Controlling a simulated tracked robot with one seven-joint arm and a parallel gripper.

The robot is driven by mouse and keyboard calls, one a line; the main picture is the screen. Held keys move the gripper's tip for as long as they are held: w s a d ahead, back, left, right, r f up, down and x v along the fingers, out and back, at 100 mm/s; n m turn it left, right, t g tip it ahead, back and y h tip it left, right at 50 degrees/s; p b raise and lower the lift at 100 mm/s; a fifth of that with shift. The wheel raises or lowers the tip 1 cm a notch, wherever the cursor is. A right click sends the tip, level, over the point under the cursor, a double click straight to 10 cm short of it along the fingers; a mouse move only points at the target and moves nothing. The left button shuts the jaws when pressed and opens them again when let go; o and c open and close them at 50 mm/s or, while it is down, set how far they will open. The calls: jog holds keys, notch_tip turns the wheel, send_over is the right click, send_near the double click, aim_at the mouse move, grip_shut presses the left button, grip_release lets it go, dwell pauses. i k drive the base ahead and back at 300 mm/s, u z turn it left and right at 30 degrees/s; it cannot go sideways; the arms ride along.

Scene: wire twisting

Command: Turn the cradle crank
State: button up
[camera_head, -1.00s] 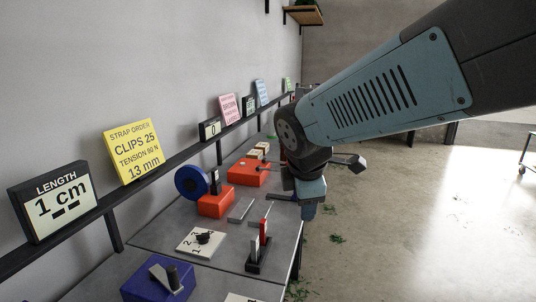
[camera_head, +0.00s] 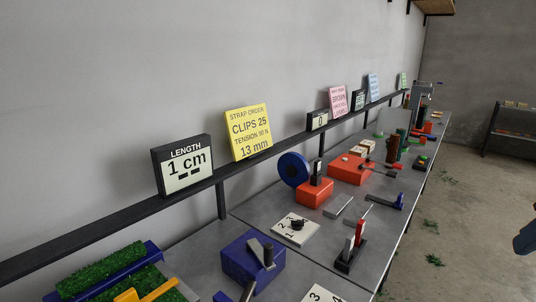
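No label marks the cradle crank. A blue block (camera_head: 237,272) at the lower middle carries a flat grey arm with an upright dark grey handle (camera_head: 269,256), like a crank. At the lower left, a blue tray-like holder (camera_head: 150,250) holds green grassy strips (camera_head: 103,268) and a yellow piece (camera_head: 150,291), cut off by the picture edge. A grey bar (camera_head: 247,292) shows beside the block at the bottom edge. Only a small blue-grey part of my arm shows at the right edge. My gripper's fingers are out of view.
On the grey bench stand a white numbered plate with a black knob (camera_head: 297,229), a black base with red and white uprights (camera_head: 351,252), a blue disc (camera_head: 293,169) and orange blocks (camera_head: 314,193). Sign cards, including a yellow one (camera_head: 248,132), stand on a wall rail. Floor lies right.

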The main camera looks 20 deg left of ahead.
aim_at(265, 256)
jog(key=z, duration=2.05)
jog(key=i, duration=0.1)
jog(key=u, duration=3.8)
jog(key=k, duration=0.85)
jog(key=u, duration=0.2)
jog(key=i, duration=0.9)
jog(key=z, duration=0.15)
